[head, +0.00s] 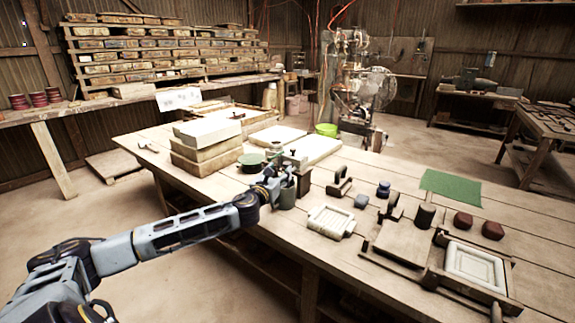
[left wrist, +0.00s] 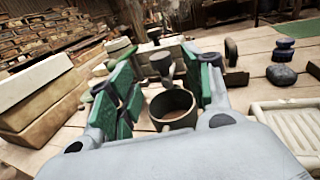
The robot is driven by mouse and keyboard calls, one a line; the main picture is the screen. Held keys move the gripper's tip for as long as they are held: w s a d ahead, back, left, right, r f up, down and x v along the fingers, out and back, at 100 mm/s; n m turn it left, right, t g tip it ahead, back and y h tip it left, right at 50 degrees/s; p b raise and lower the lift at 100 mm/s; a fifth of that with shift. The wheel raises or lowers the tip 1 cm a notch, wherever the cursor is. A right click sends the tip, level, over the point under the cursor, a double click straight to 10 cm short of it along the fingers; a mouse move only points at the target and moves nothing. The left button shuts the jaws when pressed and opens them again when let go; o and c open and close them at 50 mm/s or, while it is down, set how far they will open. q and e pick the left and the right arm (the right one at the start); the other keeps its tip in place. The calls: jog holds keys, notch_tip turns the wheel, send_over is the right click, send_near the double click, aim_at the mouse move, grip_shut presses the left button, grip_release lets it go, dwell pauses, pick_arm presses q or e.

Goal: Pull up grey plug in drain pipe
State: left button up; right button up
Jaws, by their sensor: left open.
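My left gripper (head: 278,178) is open over the wooden workbench. In the left wrist view its green-padded fingers (left wrist: 165,92) stand on either side of a round grey open-topped vessel (left wrist: 174,110) with a brownish inside. The fingers appear apart from its rim. A grey knob-like piece with a wider top (left wrist: 162,64) stands just beyond the vessel; I cannot tell whether it is the grey plug. In the head view the grey cylinder (head: 287,197) stands beside my left gripper, partly hidden by it. No drain pipe can be made out for certain. My right gripper is not in view.
Stacked pale slabs (head: 206,145) stand left of the gripper. A wooden press frame (head: 405,240), a framed tile (head: 475,265) and a green mat (head: 451,187) lie farther right.

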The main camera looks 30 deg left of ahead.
aim_at(286, 165)
pick_arm(q)
jog(key=shift+w+a, duration=0.2)
jog(key=shift+w, duration=0.65)
jog(key=shift+w+a, duration=0.15)
jog(key=shift+w, duration=0.7)
jog(key=shift+w+a+b, duration=0.15)
jog(key=shift+w+b, duration=0.15)
jog(key=shift+w, duration=0.7)
jog(key=shift+w+a, duration=0.2)
jog(key=shift+w, duration=1.25)
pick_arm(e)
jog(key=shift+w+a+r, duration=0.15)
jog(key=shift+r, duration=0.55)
pick_arm(q)
jog(key=shift+c, duration=0.2)
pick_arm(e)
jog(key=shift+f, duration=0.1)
pick_arm(q)
grip_shut()
